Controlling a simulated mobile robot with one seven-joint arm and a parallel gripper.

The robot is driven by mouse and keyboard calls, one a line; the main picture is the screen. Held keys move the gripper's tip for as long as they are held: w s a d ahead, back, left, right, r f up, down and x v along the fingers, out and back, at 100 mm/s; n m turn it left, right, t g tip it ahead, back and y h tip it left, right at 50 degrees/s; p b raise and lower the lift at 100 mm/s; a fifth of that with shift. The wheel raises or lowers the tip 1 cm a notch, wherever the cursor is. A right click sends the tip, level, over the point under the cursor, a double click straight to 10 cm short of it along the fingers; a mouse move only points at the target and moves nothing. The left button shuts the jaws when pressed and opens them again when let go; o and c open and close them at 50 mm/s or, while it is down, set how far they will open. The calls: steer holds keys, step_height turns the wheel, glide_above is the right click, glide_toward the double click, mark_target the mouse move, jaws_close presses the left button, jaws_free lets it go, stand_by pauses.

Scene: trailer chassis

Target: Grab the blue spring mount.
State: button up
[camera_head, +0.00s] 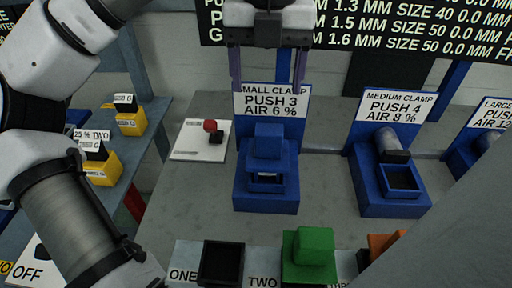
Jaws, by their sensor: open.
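My gripper (267,80) hangs at the top middle, its two fingers pointing down, apart and with nothing between them. Below it stands the blue small clamp station (266,200) with its white sign. A blue block (268,141) shows at the station's middle, over a dark recess with more blue in it. This block looks like the blue spring mount, but its colour blends with the station, so I cannot tell clearly where one ends. The fingertips are above the block, in front of the sign in the picture, and do not appear to touch the block.
The medium clamp station (395,207) stands to the right, with a grey cylinder over a black recess. In front are an empty black tray (221,263) at ONE, a green block (314,247) at TWO and an orange part (384,243). A red-button panel (200,145) lies left.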

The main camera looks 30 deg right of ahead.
mark_target(270, 128)
step_height(270, 128, down, 7)
steer(key=shift+s+f+b, duration=0.1)
steer(key=shift+b, duration=0.35)
steer(key=shift+s+d+f, duration=0.1)
steer(key=shift+d+f, duration=0.05)
steer(key=shift+f, duration=1.25)
steer(key=shift+s+d+f, duration=0.1)
steer(key=shift+f, duration=1.25)
jaws_close()
